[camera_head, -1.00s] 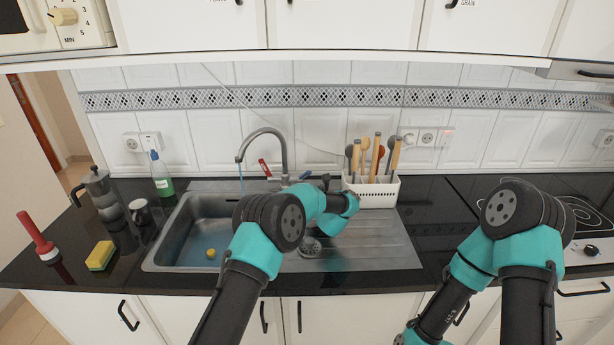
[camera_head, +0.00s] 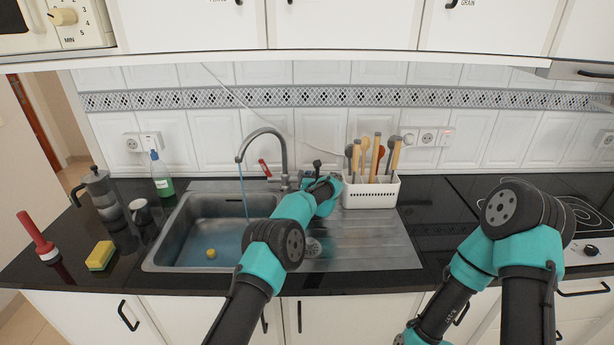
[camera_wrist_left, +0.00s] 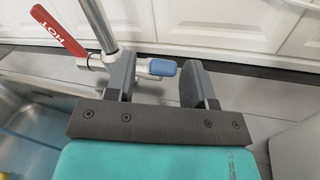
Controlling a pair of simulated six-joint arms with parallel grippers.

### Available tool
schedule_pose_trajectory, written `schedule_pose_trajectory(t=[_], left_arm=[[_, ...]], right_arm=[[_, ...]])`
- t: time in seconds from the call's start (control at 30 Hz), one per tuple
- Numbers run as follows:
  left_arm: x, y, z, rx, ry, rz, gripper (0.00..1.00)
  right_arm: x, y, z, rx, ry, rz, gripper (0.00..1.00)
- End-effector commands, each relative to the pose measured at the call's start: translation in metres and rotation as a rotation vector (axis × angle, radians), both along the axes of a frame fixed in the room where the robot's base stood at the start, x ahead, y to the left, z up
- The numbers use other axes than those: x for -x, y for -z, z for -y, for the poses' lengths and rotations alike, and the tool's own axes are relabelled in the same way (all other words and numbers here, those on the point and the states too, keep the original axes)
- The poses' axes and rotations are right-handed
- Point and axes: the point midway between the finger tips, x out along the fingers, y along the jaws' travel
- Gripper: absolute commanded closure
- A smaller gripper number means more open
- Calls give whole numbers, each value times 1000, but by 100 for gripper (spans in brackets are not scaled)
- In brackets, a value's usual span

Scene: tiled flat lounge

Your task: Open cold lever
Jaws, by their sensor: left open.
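The cold lever (camera_wrist_left: 163,67) is a blue-tipped handle on a silver stem in the left wrist view. It lies between the two fingers of my left gripper (camera_wrist_left: 158,72), which is open. The left finger is close to the stem; I cannot tell if it touches. A gap shows between the blue tip and the right finger. The red lever marked HOT (camera_wrist_left: 60,32) angles up to the left. In the head view my left gripper (camera_head: 308,180) is beside the chrome faucet (camera_head: 284,155) and hides the cold lever. My right arm shows at right, its gripper out of view.
A thin water stream (camera_head: 243,195) falls from the spout into the steel sink (camera_head: 178,240), where a small yellow object (camera_head: 211,253) lies. A white utensil holder (camera_head: 372,190) stands close to the right of my left gripper. The drainboard (camera_head: 370,250) is bare.

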Motion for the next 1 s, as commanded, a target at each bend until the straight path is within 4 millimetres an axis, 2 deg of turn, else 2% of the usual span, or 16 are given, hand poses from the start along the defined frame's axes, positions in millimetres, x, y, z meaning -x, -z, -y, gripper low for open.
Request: schedule_pose_trajectory(t=[0.2,0.57,1.0], left_arm=[[-9,0,-4,0,0,2,51],[-10,0,-5,-1,1,2,51],[-10,0,-4,-1,1,2,91]], right_arm=[[0,0,0,0,0,0,57],[0,0,0,0,0,0,57],[0,0,0,0,0,0,57]])
